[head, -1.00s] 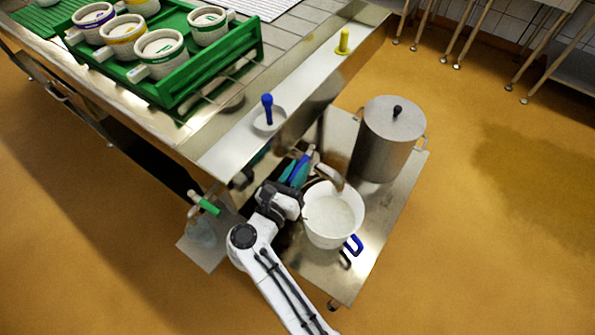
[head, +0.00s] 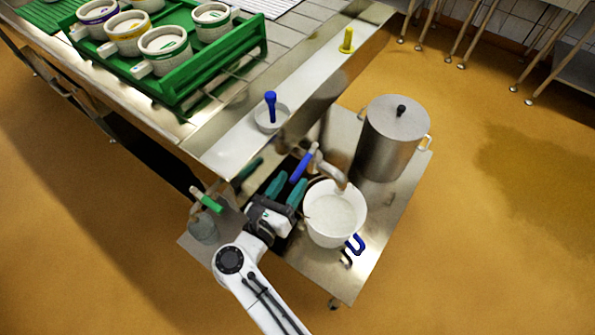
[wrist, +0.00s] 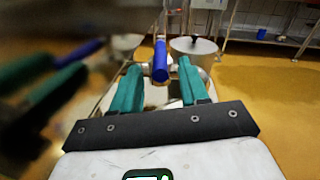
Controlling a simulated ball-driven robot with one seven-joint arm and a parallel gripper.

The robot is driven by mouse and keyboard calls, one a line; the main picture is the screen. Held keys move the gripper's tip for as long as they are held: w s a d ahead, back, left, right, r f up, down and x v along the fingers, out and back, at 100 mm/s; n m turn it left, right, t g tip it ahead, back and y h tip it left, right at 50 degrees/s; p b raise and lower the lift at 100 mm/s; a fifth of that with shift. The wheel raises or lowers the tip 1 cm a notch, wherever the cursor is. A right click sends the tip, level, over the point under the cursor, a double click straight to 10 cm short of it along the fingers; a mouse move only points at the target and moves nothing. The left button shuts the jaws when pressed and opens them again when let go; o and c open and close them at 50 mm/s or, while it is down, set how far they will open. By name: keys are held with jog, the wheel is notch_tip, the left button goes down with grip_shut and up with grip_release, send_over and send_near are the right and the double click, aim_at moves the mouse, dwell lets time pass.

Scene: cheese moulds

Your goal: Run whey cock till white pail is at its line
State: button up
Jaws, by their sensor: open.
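The whey cock is a metal pipe with a curved spout (head: 334,174) and a blue handle (head: 303,164), below the table's edge. The spout ends over the white pail (head: 325,236), which has a blue grip and stands on a metal trolley. Pale whey (head: 336,209) shows in the pail; I cannot make out its line or a stream. My gripper (head: 287,183) is open, its teal fingers just left of the pail and close to the handle. In the wrist view the blue handle (wrist: 160,62) appears between the fingertips, with nothing gripped.
A lidded steel pot (head: 392,140) stands on the trolley (head: 374,222) behind the pail. A green crate (head: 190,75) of moulds sits on the table. A dish with a blue-handled tool (head: 270,105) and a yellow peg (head: 347,40) are near its edge. A green-handled item (head: 207,200) is at left.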

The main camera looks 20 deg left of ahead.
jog(key=v, duration=0.5)
jog(key=shift+s+a, duration=0.1)
jog(key=shift+s, duration=0.3)
jog(key=shift+c, duration=0.4)
